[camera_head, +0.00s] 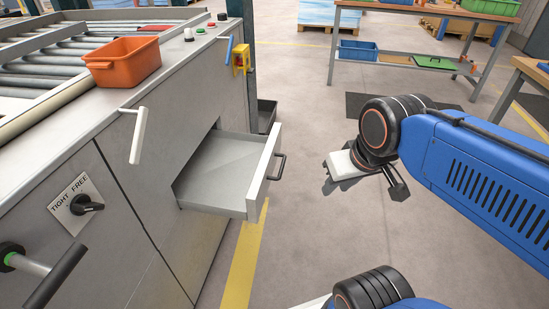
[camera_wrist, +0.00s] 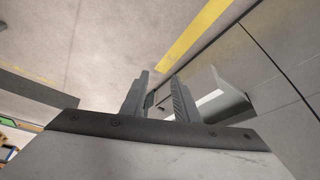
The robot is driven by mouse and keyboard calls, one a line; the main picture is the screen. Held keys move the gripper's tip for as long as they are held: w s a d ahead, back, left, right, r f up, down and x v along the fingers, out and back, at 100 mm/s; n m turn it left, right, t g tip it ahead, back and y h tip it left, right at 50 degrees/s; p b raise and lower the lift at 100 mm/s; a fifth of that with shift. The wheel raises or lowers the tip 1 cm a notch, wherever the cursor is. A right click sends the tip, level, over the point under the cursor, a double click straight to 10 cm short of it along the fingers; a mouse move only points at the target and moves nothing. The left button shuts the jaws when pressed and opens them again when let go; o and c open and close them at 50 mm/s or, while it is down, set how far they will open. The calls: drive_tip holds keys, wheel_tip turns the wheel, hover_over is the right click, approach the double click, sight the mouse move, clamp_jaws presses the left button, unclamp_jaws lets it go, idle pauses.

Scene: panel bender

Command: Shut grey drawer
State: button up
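The grey drawer (camera_head: 262,180) is pulled well out of the front of the grey machine in the head view, and its inside looks empty. Its dark handle (camera_head: 281,166) is on the front panel, facing my arm. My gripper (camera_head: 364,186) is to the right of the drawer, apart from it, with floor between them. In the wrist view my gripper (camera_wrist: 160,78) shows two dark fingers with a gap between them and nothing clearly held. Part of the drawer (camera_wrist: 208,98) shows behind the right finger there.
An orange bin (camera_head: 124,62) stands on the machine top (camera_head: 85,105). A white lever (camera_head: 138,135) and a tight/free knob (camera_head: 87,204) stick out from the machine. A dark bin (camera_head: 266,115) is on the floor behind the drawer. Floor right of the drawer is clear.

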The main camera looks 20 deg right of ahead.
drive_tip(key=shift+w+a+m, duration=0.1)
drive_tip(key=shift+w+m, duration=0.3)
drive_tip(key=c, duration=0.5)
drive_tip(key=w+m, duration=0.2)
drive_tip(key=w+m+g+y, duration=0.1)
drive_tip(key=m, duration=0.1)
drive_tip(key=w+m+y, duration=0.1)
drive_tip(key=w, duration=0.1)
drive_tip(key=shift+w+a+m, duration=0.35)
drive_tip(key=shift+a+m, duration=0.05)
clamp_jaws()
drive_tip(key=w+d+f+m+t+y, duration=0.1)
drive_tip(key=w+d+m+y, duration=0.3)
drive_tip(key=w+m, duration=0.6)
drive_tip(key=w+d+f+m+y, duration=0.2)
drive_tip(key=w+d+m, duration=0.4)
drive_tip(key=w, duration=0.5)
drive_tip(key=m, duration=0.1)
approach(275, 145)
wheel_tip(275, 145, down, 4)
drive_tip(key=shift+w+a, duration=1.35)
drive_tip(key=shift+a, duration=0.2)
